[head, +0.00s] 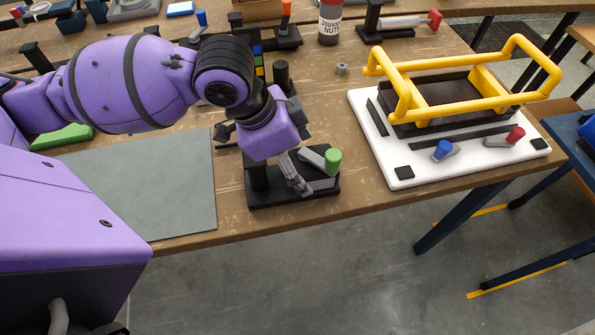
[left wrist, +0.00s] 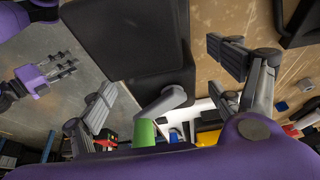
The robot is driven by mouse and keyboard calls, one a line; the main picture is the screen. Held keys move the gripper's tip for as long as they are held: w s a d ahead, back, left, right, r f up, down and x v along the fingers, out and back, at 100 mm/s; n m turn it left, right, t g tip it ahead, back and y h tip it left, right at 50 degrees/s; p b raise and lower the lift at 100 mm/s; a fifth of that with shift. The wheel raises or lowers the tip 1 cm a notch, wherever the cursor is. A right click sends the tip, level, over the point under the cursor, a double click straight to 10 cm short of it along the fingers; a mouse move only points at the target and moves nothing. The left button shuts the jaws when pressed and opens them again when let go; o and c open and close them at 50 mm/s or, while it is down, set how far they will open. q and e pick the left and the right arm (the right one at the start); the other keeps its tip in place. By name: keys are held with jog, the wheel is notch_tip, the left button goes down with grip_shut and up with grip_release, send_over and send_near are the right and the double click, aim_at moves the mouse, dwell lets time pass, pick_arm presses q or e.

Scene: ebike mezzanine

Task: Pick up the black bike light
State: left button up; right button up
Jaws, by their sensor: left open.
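I cannot single out the black bike light for certain. A short black cylinder (head: 281,72) stands behind my left gripper in the head view. My left gripper (head: 297,178) points down at a black fixture (head: 290,197) with a green-knobbed clamp (head: 332,160), near the table's front edge. In the left wrist view, its fingers (left wrist: 165,80) are wide apart, with nothing seen held. The fixture's black surface (left wrist: 125,40) shows beyond and between them. My right gripper (left wrist: 62,70) shows small at the left of the left wrist view; its opening is unclear.
A white board (head: 400,172) with a yellow handled frame (head: 455,105) stands at the right. A grey mat (head: 165,180) lies bare at the left. A nuts bottle (head: 330,25) and several black fixtures stand at the back. Open floor lies in front.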

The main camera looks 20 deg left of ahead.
pick_arm(q)
jog(key=shift+w+d+f, duration=0.2)
jog(key=shift+f, duration=0.4)
jog(key=c, duration=1.7)
jog(key=shift+r, duration=0.1)
